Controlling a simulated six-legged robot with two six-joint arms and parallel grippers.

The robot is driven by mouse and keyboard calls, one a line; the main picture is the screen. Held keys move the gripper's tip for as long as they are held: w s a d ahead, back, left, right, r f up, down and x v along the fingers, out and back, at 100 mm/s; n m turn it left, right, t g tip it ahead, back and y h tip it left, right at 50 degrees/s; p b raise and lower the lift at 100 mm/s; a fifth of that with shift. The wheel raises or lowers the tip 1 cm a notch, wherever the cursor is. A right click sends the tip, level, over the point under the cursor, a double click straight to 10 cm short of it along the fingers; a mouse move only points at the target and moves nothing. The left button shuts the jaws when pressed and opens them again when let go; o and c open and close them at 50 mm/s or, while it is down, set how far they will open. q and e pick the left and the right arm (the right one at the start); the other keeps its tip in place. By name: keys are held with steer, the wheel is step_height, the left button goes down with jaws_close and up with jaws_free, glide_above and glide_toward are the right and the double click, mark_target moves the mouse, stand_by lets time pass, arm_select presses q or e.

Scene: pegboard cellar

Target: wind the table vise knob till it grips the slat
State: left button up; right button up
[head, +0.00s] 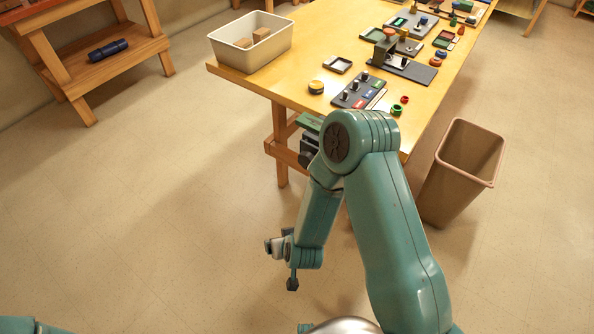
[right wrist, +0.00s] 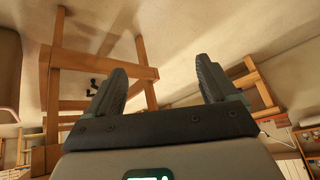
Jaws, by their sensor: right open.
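A dark base plate (head: 407,68) with a brownish upright block (head: 383,52) stands toward the far side of the wooden table; it may be the table vise. It is too small to make out a knob or a slat in it. My right gripper (head: 281,265) hangs low over the floor in front of the table, well away from that fixture. In the right wrist view the gripper (right wrist: 162,72) is open, with nothing between its fingers. My left gripper is not in view.
The table (head: 290,85) bears a cream bin (head: 230,54) with wooden blocks, a switch panel (head: 355,91) and small parts. A brown waste bin (head: 460,170) stands at the right. A wooden shelf (head: 110,65) stands at the left. The left floor is clear.

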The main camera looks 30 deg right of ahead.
steer(key=w+d+r+m+t+h+b, duration=0.2)
steer(key=w+d+r+t+h+b, duration=0.15)
steer(key=w+d+h, duration=0.35)
steer(key=m+g+h+b, duration=0.3)
steer(key=m+h+b, duration=0.55)
steer(key=b, duration=1.05)
glide_toward(305, 163)
steer(key=shift+h, duration=0.25)
steer(key=b+x, duration=0.1)
steer(key=x, duration=0.8)
steer(key=shift+w+d+f+b, duration=0.15)
steer(key=shift+d+f+b, duration=0.05)
steer(key=shift+d+b, duration=0.2)
steer(key=c, duration=1)
